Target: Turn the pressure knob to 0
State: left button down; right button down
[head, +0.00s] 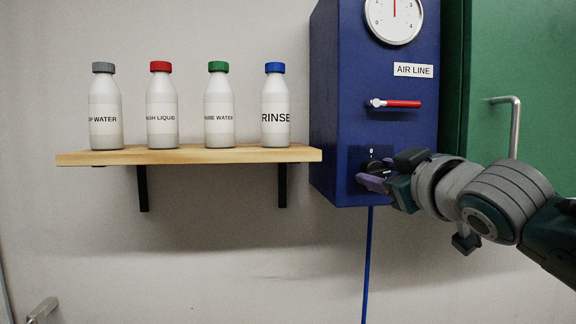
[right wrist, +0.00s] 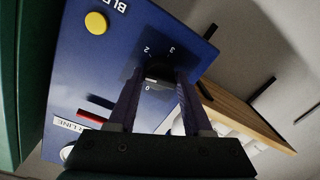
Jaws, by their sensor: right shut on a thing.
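The black pressure knob (head: 377,167) sits low on the front of the blue AIR LINE box (head: 340,100). In the right wrist view the knob (right wrist: 158,72) shows on a dark plate with the marks 0, 2 and 3. My right gripper (head: 374,178) reaches in from the right and is shut on the knob, one purple finger on each side. The fingers hide part of the knob and plate, and I cannot tell exactly which mark it points to. The round gauge (head: 380,28) above has a red needle pointing straight up. My left gripper is not in view.
A red-handled valve (head: 403,104) lies horizontally above the knob. A green cabinet (head: 520,70) with a metal handle (head: 515,130) stands at the right. A wooden shelf (head: 190,156) with several white bottles is at the left. A yellow button (right wrist: 96,23) shows in the right wrist view.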

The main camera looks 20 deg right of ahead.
jog(key=n+p, duration=0.1)
jog(key=n, duration=0.3)
jog(key=shift+d+r, duration=0.1)
jog(key=shift+d, duration=0.05)
jog(key=n+p, duration=0.1)
jog(key=n, duration=0.3)
jog(key=shift+h, duration=0.4)
jog(key=n+p, duration=0.1)
jog(key=n, duration=0.3)
jog(key=shift+n+h+p, duration=0.3)
jog(key=shift+n, duration=1.1)
jog(key=shift+a, duration=0.2)
jog(key=shift+c, duration=1.8)
grip_release()
